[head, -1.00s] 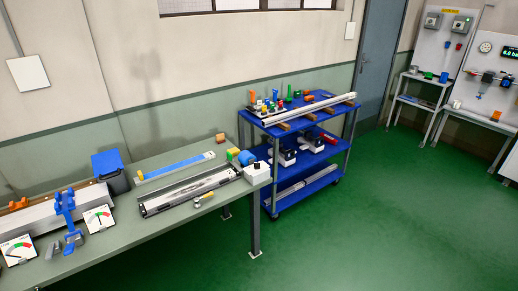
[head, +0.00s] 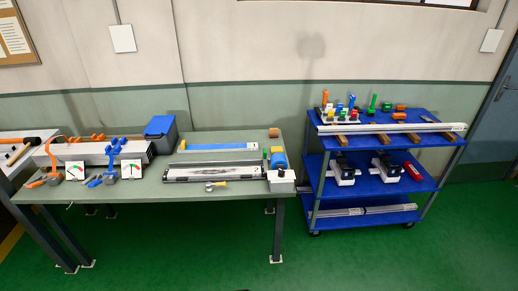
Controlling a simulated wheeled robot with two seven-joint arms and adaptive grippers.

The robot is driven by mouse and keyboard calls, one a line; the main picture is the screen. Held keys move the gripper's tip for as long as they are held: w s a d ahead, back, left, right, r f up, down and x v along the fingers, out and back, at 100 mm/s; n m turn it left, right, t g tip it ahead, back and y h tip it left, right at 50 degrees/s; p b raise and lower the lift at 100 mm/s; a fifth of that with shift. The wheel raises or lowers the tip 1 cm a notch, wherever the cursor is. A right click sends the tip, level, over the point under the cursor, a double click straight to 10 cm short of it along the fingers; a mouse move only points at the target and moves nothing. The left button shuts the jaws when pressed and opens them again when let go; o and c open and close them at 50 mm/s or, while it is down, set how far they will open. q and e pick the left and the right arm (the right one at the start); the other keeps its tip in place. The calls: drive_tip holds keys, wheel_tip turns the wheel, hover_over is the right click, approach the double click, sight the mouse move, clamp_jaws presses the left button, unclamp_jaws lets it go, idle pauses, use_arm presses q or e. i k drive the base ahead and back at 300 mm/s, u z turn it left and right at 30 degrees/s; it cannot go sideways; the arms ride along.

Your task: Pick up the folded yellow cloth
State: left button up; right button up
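A small yellow item (head: 278,151) lies at the right end of the grey-green workbench (head: 225,190), right against a blue item (head: 280,161). It is too small to tell for sure whether it is the folded cloth. A green item (head: 265,154) stands just left of it, and a white box (head: 281,181) with a dark knob on top is in front. Neither of my grippers is in view.
On the bench are a long metal profile in a tray (head: 212,172), a blue strip (head: 222,147), a dark bin with a blue lid (head: 160,135) and two dial gauges. A blue three-shelf cart (head: 375,187) stands to the right. The green floor (head: 400,265) in front is clear.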

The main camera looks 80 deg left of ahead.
sight(274, 150)
drive_tip(key=u, duration=0.9)
drive_tip(key=i, duration=0.95)
drive_tip(key=u, duration=0.95)
